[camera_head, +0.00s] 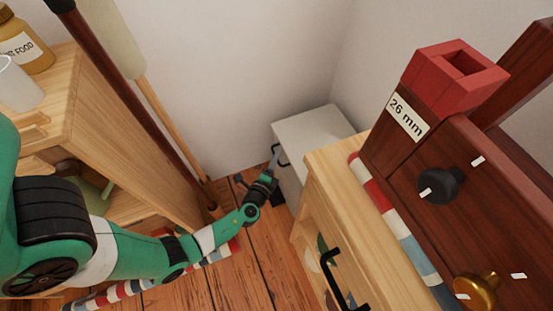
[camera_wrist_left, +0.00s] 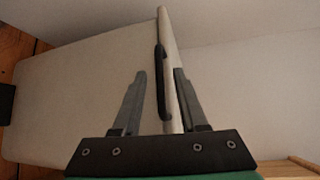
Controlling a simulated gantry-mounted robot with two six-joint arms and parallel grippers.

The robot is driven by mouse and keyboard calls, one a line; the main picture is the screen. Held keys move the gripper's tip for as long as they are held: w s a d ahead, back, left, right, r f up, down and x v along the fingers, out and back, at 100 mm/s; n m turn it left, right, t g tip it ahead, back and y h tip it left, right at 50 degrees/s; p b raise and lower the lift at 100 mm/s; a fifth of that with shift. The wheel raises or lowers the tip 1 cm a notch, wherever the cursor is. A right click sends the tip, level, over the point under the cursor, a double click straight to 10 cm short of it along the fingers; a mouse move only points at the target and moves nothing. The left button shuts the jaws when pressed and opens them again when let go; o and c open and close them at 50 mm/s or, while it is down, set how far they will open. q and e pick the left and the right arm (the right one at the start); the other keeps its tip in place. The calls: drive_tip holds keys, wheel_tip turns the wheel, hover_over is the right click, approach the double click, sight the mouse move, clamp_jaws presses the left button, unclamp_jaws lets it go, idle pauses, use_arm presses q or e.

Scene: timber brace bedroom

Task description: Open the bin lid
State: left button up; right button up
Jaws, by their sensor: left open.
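The bin (camera_head: 290,183) is a pale grey box in the far corner of the room. Its flat lid (camera_head: 318,124) looks shut, and a black handle (camera_head: 280,153) sits on the lid's front edge. My left gripper (camera_head: 274,160) reaches in from the left, right at this handle. In the left wrist view, the open fingers of my left gripper (camera_wrist_left: 160,75) stand on either side of the lid's edge (camera_wrist_left: 169,45) and the black handle (camera_wrist_left: 161,80). The bin's front wall (camera_wrist_left: 70,90) fills the left side there. My right gripper is not in view.
A wooden cabinet (camera_head: 325,160) with a black pull stands close to the bin's right. A wooden shelf unit (camera_head: 125,110) and leaning long-handled tools (camera_head: 130,80) stand to the left.

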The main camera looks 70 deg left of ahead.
use_arm(q)
drive_tip(key=shift+w+a, duration=0.3)
clamp_jaws()
idle(1.3)
